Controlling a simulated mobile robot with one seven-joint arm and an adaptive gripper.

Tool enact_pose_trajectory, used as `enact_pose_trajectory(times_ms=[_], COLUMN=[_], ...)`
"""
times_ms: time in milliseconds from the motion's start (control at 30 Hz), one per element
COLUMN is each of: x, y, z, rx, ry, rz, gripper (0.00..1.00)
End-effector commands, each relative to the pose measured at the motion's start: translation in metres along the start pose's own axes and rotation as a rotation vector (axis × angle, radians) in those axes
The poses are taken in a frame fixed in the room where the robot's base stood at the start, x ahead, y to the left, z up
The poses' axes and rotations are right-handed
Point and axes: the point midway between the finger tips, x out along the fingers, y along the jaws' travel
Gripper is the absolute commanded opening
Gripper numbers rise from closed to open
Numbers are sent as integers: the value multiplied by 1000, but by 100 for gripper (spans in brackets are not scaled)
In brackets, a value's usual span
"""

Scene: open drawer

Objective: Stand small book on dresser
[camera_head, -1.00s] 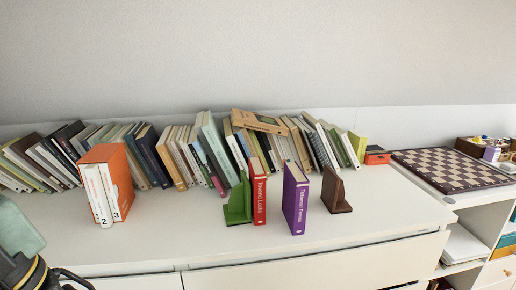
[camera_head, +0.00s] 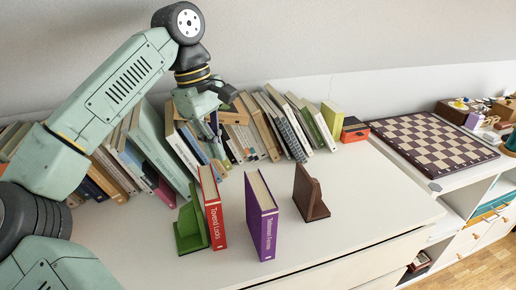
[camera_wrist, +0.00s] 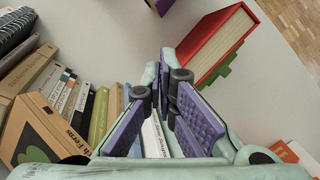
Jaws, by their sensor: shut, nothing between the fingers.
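The white dresser top (camera_head: 350,190) bears two upright books, a red one (camera_head: 213,208) and a purple one (camera_head: 262,217). The red book stands beside a green bookend (camera_head: 190,228); a brown bookend (camera_head: 309,194) stands right of the purple book. A small tan book (camera_head: 234,118) lies across the row of books at the back, partly hidden by my gripper; it also shows in the wrist view (camera_wrist: 42,132). My gripper (camera_head: 214,124) is shut and empty, above the row near the tan book. The wrist view shows its purple-padded fingers (camera_wrist: 162,92), with the red book (camera_wrist: 214,44) beyond.
A long row of leaning books (camera_head: 290,125) lines the wall. A red and black box (camera_head: 355,129) sits at its right end. A chessboard (camera_head: 434,146) lies on the lower unit to the right. The dresser's front right top is clear.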

Motion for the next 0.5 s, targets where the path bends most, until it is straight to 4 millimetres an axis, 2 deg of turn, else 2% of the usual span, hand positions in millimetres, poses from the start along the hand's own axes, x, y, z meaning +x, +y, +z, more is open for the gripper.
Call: enact_pose_trajectory(times_ms=[67, 167, 367, 500], x=[-1, 0, 5, 11], y=[-8, -10, -10, -10], z=[-8, -5, 29, 60], rx=[-8, -7, -3, -2], ry=[26, 32, 32, 32], rz=[-41, -54, -52, -52], gripper=[0, 0, 0, 0])
